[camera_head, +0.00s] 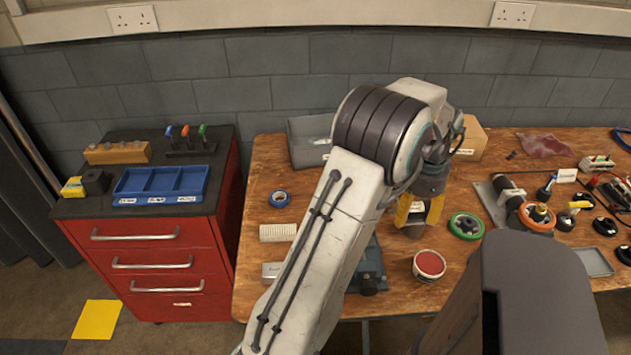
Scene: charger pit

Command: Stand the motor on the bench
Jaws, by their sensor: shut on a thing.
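My gripper (420,209) has yellow fingers and points down over the middle of the wooden bench (262,220). It is shut on a dark object with a pale label, which appears to be the motor (415,229). The fingers and my arm hide much of it, and its lower end is close to the bench top. I cannot tell whether it touches the wood. My arm crosses the middle of the view and hides part of the bench.
A green ring (466,226) and a red-topped tin (429,265) stand close to my gripper. Tools and parts crowd the right. A red cabinet (150,262) stands left. Some wood is bare at the left.

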